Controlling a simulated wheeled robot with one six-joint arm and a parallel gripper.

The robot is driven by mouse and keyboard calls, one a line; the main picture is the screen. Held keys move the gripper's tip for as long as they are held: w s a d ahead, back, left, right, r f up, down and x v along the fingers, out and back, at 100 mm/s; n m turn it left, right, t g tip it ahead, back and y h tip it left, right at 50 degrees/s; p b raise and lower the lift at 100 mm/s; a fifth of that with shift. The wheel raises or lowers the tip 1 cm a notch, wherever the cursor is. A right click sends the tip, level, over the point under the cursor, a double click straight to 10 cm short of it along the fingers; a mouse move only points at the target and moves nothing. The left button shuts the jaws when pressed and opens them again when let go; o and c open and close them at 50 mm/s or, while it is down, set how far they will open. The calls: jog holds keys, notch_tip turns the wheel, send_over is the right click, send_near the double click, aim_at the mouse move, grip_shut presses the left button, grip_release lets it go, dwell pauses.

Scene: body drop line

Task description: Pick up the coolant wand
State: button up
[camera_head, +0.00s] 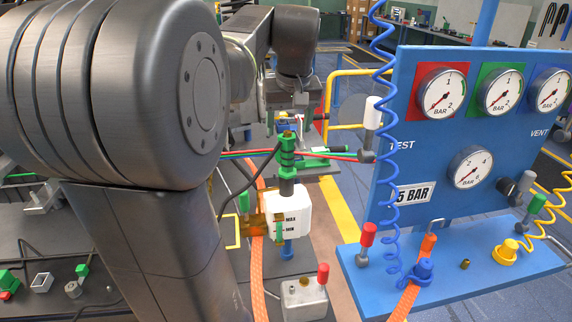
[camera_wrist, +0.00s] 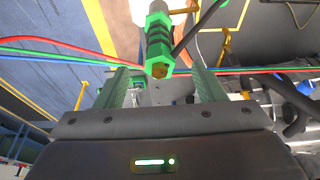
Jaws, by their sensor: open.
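The coolant wand (camera_head: 287,157) is a green ribbed piece with a brass tip. It stands upright on a dark stem above a white tank (camera_head: 290,212) marked MAX and MIN. In the wrist view the wand (camera_wrist: 158,42) shows at the top centre, its brass end towards me. My gripper (camera_wrist: 160,68) is open, with its two green fingers spread. The wand's brass end appears between the fingertips in the picture, with clear space on both sides. I cannot tell how deep it lies between them. My arm covers much of the left of the head view.
A blue panel (camera_head: 430,140) with several gauges stands on the right, with a blue coiled hose (camera_head: 388,165) at its left edge. Red, green and blue lines (camera_wrist: 60,50) run across behind the wand. A thick orange hose (camera_head: 256,270) runs below. A yellow rail (camera_head: 350,73) stands behind.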

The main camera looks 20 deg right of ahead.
aim_at(288, 136)
jog(key=x, duration=0.3)
jog(key=p+x, duration=0.1)
jog(key=x, duration=0.3)
jog(key=shift+w+d, duration=0.1)
jog(key=shift+w, duration=0.2)
jog(key=shift+c, duration=0.4)
grip_shut()
